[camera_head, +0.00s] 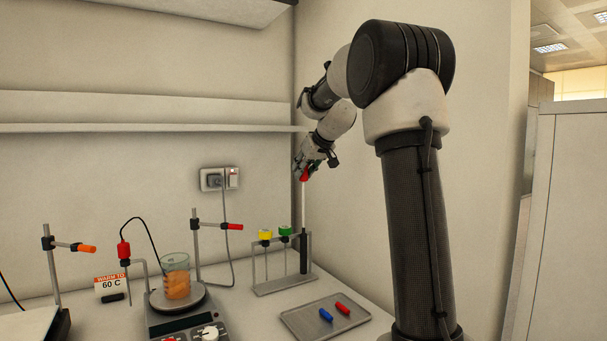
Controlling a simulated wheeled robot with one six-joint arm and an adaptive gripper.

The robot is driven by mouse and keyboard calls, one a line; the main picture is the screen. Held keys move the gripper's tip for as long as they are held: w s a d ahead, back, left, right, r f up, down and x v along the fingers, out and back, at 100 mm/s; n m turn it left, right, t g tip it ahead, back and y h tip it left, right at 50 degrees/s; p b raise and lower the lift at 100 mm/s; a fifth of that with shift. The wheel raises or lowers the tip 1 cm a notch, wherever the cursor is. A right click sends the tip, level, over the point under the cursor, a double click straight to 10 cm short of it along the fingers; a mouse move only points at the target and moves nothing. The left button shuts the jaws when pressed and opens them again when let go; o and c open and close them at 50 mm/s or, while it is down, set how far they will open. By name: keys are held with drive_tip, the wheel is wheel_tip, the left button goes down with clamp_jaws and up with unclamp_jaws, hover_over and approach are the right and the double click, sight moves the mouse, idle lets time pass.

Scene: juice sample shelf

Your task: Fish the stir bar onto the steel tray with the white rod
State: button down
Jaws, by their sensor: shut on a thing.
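My gripper (310,168) is shut on the red top of a thin white rod (303,208), which hangs upright below it. The rod's lower end meets the top of a black tube on a rack; I cannot tell whether it is inside or just above. The steel tray (343,323) lies flat at the front right of the bench, with a blue bar (326,315) and a red bar (342,308) on it. A glass beaker (175,261) of orange liquid stands on a hotplate (181,318) to the left. No stir bar can be made out inside the beaker.
The rack (275,287) also holds a yellow-topped (265,235) and a green-topped (285,230) rod. Clamp stands (51,270) (196,250), a red-headed probe (124,249) and a "60 C" sign (111,284) surround the beaker. A shelf (150,127) runs along the wall above.

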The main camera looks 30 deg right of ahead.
drive_tip(key=shift+r, duration=1.45)
